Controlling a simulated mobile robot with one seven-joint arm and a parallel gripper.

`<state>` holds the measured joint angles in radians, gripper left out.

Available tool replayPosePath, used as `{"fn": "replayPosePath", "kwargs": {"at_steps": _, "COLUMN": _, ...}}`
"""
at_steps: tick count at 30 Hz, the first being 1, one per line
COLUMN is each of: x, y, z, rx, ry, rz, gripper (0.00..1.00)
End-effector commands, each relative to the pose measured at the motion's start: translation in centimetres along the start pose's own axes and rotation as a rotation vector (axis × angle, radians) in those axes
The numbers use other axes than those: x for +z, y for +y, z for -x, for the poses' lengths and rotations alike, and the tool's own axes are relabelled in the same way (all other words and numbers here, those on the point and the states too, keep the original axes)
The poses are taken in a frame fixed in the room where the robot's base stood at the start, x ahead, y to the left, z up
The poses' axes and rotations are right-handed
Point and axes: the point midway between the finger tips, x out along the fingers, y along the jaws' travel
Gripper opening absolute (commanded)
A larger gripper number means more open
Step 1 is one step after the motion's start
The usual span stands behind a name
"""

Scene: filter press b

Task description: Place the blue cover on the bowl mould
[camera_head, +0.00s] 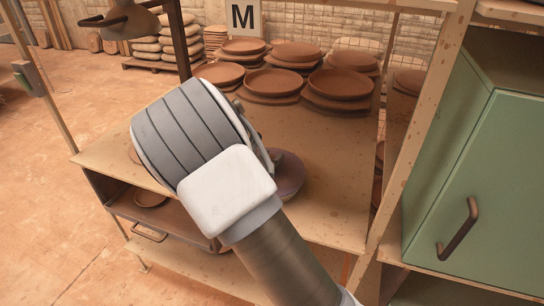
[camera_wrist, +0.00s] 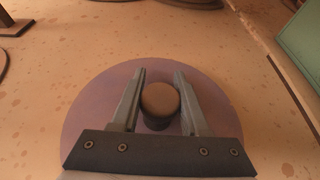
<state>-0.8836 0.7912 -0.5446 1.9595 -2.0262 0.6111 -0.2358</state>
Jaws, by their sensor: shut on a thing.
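The blue cover is a round, purple-blue disc (camera_wrist: 90,120) with a dark knob (camera_wrist: 160,100) that has a brown top. In the wrist view my gripper (camera_wrist: 160,72) has one finger on each side of the knob and is shut on it. In the head view the cover (camera_head: 290,172) shows only in part, right of my wrist, over the worktable; my arm hides the rest and the fingers. Whether it touches the tabletop cannot be told.
The wooden worktable (camera_head: 330,215) has stacks of terracotta dishes (camera_head: 297,53) along its back. A post (camera_head: 390,150) and a green cabinet (camera_head: 480,170) stand at right. A shelf below holds a small dish (camera_head: 150,199). The tabletop right of the cover is bare.

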Motion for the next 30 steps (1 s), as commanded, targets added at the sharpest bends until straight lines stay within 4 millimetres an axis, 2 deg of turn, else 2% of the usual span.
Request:
{"fn": "replayPosePath", "kwargs": {"at_steps": 3, "x": 0.0, "y": 0.0, "z": -0.1, "rx": 0.000, "ry": -0.001, "rz": -0.001, "gripper": 0.00}}
{"fn": "replayPosePath", "kwargs": {"at_steps": 4, "x": -0.1, "y": 0.0, "z": 0.0, "rx": 0.000, "ry": 0.000, "rz": 0.000, "gripper": 0.47}}
{"fn": "replayPosePath", "kwargs": {"at_steps": 9, "x": -0.1, "y": 0.0, "z": 0.0, "rx": 0.000, "ry": 0.000, "rz": 0.000, "gripper": 0.75}}
{"fn": "replayPosePath", "kwargs": {"at_steps": 19, "x": 0.1, "y": 0.0, "z": 0.1, "rx": 0.000, "ry": 0.000, "rz": 0.000, "gripper": 0.75}}
{"fn": "replayPosePath", "kwargs": {"at_steps": 25, "x": 1.7, "y": 0.0, "z": 0.7, "rx": 0.001, "ry": 0.000, "rz": 0.001, "gripper": 0.75}}
{"fn": "replayPosePath", "kwargs": {"at_steps": 30, "x": 1.1, "y": 0.2, "z": 5.0, "rx": 0.006, "ry": 0.002, "rz": -0.001, "gripper": 0.75}}
